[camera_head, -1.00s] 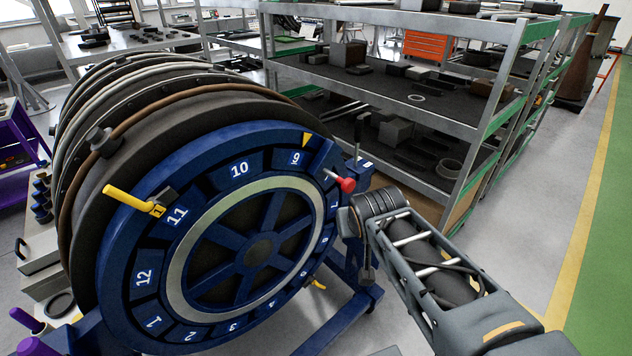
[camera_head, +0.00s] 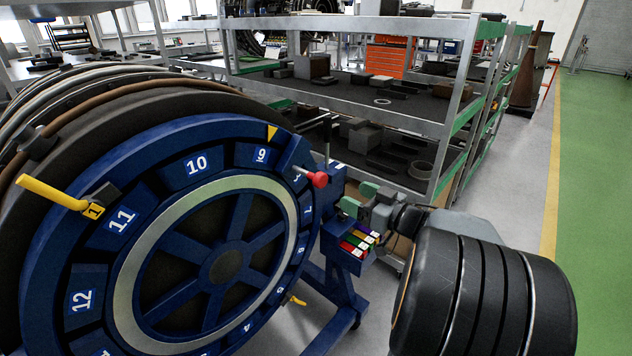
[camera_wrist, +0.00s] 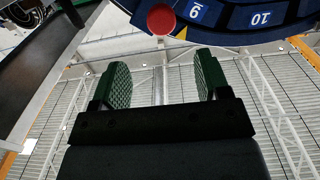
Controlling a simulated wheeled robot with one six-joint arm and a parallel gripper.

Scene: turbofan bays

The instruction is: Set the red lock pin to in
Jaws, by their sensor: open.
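The red lock pin (camera_head: 318,180) has a round red knob and sticks out from the upper right rim of the blue numbered wheel (camera_head: 75,210), near the yellow triangle marker (camera_head: 271,132) and number 9. In the wrist view the red knob (camera_wrist: 161,19) is at the top, ahead of the fingers and between them sideways. My gripper (camera_head: 359,199) is just right of and a little below the knob in the head view.
A yellow handle (camera_head: 52,193) juts from the wheel's left side. A grey shelf rack (camera_head: 440,115) stands behind.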

